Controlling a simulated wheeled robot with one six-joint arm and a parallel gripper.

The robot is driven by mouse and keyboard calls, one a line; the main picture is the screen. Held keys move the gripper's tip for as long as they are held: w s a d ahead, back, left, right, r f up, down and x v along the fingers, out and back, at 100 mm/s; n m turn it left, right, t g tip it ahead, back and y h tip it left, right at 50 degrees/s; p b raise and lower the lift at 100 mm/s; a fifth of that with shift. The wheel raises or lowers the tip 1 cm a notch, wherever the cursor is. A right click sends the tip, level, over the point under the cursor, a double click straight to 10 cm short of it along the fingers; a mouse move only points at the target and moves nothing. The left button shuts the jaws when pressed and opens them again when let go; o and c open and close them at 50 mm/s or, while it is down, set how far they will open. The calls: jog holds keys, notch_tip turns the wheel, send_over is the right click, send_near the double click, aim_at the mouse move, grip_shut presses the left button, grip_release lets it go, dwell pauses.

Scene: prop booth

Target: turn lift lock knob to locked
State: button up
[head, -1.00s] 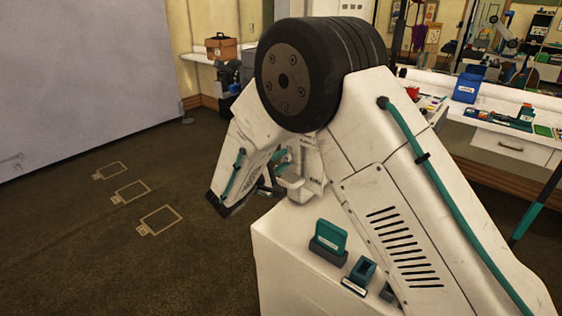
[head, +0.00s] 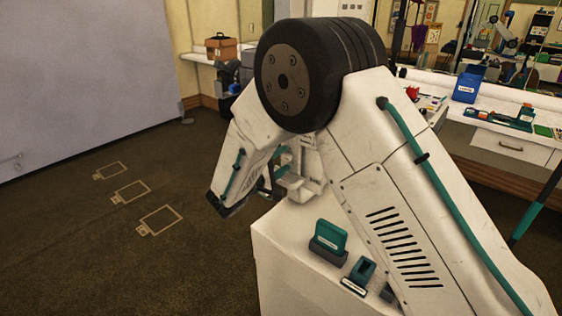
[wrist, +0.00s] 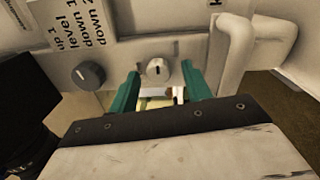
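In the wrist view, my gripper (wrist: 162,80) has its two green fingers spread apart. A pale round knob (wrist: 156,68) with a dark pointer mark, nearly upright in the picture, shows in the gap between the fingertips. It sits on the front of a beige panel (wrist: 117,62). I cannot tell whether either finger touches it. A dark grey knob (wrist: 89,75) sits on the same panel, left of the fingers. No readable lock marking shows beside the pale knob. In the head view, my arm hides most of the gripper and the knobs.
A label (wrist: 80,25) reading up, level and down is above the dark knob. A thick pale handle (wrist: 233,55) stands close to the right finger. In the head view, a teal block (head: 328,238) and a tape dispenser (head: 361,271) rest on the white stand (head: 290,270).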

jog(key=v, duration=0.7)
jog(key=shift+s+a, duration=0.3)
jog(key=shift+s, duration=0.05)
